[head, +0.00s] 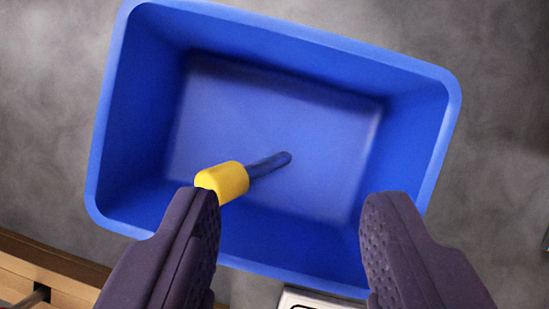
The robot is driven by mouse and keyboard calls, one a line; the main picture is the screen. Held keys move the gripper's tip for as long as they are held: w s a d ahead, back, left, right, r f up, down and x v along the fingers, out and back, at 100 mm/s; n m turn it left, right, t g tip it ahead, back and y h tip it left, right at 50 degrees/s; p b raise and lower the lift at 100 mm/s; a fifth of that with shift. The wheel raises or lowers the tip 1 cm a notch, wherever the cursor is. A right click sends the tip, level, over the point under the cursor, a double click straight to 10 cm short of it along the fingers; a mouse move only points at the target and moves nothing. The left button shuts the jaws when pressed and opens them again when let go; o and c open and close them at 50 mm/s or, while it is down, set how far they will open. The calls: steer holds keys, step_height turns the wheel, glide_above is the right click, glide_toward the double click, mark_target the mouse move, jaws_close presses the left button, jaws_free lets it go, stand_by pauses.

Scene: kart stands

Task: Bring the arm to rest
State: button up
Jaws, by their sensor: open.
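My gripper (288,215) is open, with its two dark purple-grey fingers wide apart and nothing between the tips. It is over the near side of a blue bin (452,120). The lower parts of the fingers run out of the picture.
Grey mottled floor (50,120) surrounds the bin. A wooden piece (60,275) with a dark gap is at the bottom left. A white and grey object (312,301) is partly seen at the bottom middle. A dark thing is cut off at the right edge.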

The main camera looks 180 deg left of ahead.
steer(key=p+v, duration=0.1)
steer(key=v, duration=0.3)
steer(key=w+d+r+m+t, duration=0.1)
steer(key=w+d+r+t, duration=0.1)
steer(key=r, duration=0.9)
steer(key=w+d+r+t, duration=0.2)
steer(key=w+d+r, duration=0.1)
steer(key=r, duration=0.7)
steer(key=w+d+r+m+t, duration=0.1)
steer(key=w+d+r+t, duration=0.1)
steer(key=r, duration=0.9)
steer(key=s+d+r+t, duration=0.1)
steer(key=s+d+r, duration=0.1)
steer(key=r, duration=0.6)
steer(key=s+d+r+t, duration=0.2)
steer(key=s+r, duration=0.3)
steer(key=r, duration=0.4)
steer(key=s+d+r+t+h, duration=0.1)
steer(key=s+d+r+t, duration=0.1)
steer(key=r, duration=0.7)
steer(key=shift+s+d+m, duration=0.3)
steer(key=shift+s+d, duration=0.15)
steer(key=shift+s, duration=0.5)
